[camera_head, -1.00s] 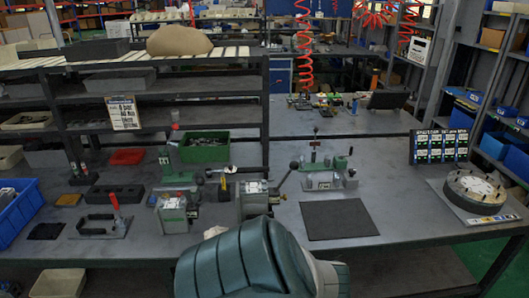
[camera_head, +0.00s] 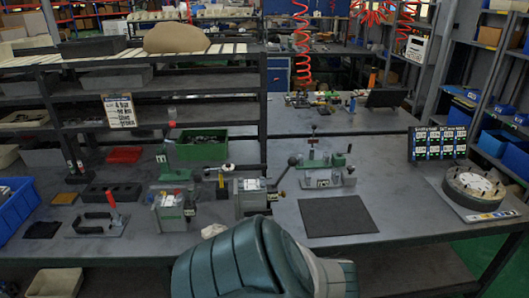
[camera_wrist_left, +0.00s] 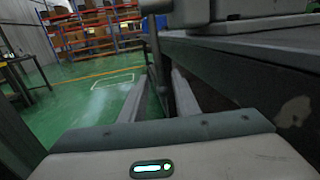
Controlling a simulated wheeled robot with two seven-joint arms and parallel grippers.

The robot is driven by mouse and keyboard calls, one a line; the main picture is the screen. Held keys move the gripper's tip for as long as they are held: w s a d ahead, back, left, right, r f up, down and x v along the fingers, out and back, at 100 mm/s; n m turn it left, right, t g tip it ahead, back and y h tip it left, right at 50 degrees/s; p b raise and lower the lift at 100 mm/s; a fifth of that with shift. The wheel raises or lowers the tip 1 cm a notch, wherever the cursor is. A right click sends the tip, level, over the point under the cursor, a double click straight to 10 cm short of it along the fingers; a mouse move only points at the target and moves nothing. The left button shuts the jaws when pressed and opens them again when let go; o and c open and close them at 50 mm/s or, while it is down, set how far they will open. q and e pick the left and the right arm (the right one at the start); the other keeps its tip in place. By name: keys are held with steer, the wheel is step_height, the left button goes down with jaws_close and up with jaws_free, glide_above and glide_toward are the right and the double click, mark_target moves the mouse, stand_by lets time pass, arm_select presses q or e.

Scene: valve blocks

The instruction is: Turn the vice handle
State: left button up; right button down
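A grey vice-like block (camera_head: 250,199) stands near the table's front edge in the head view, with a black ball-ended lever (camera_head: 284,173) rising to its right. A second grey and green block (camera_head: 170,212) stands to its left. My teal arm (camera_head: 240,265) covers the space in front of the table edge. In the left wrist view, my left gripper (camera_wrist_left: 160,97) is open. A dark upright rod (camera_wrist_left: 157,50), likely the vice handle, hangs below a grey body (camera_wrist_left: 235,10) and passes between the fingers. Contact with the fingers cannot be told. My right gripper is not in view.
A dark mat (camera_head: 337,216) lies to the right, with a green clamp fixture (camera_head: 325,172) behind it. In the left wrist view, the table side (camera_wrist_left: 250,70) is close on the right.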

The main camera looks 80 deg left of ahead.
arm_select(q)
steer(key=b+v, duration=0.1)
steer(key=v, duration=0.2)
steer(key=shift+w, duration=0.3)
steer(key=shift+f, duration=0.1)
stand_by(0.4)
steer(key=s+d+f+m+t, duration=0.1)
steer(key=s+d+f+t, duration=0.25)
steer(key=f, duration=0.75)
steer(key=s+d+f+m+t+b, duration=0.1)
steer(key=s+d+f+t, duration=0.3)
steer(key=f, duration=0.6)
steer(key=s+d+f+m+t, duration=0.1)
steer(key=d+f+t, duration=0.3)
steer(key=f, duration=0.7)
steer(key=s+d+f+n+t+h, duration=0.1)
steer(key=s+d+f+t, duration=0.1)
steer(key=d, duration=0.6)
steer(key=s+d+f+n+t+h, duration=0.1)
steer(key=d+f, duration=0.3)
steer(key=d, duration=0.5)
steer(key=s+d+f+n+t+h+b, duration=0.1)
steer(key=s+d+f+t+h, duration=0.2)
steer(key=d, duration=0.6)
steer(key=shift+s+f+n+t, duration=0.3)
steer(key=shift+f+t, duration=0.15)
steer(key=shift+f, duration=0.15)
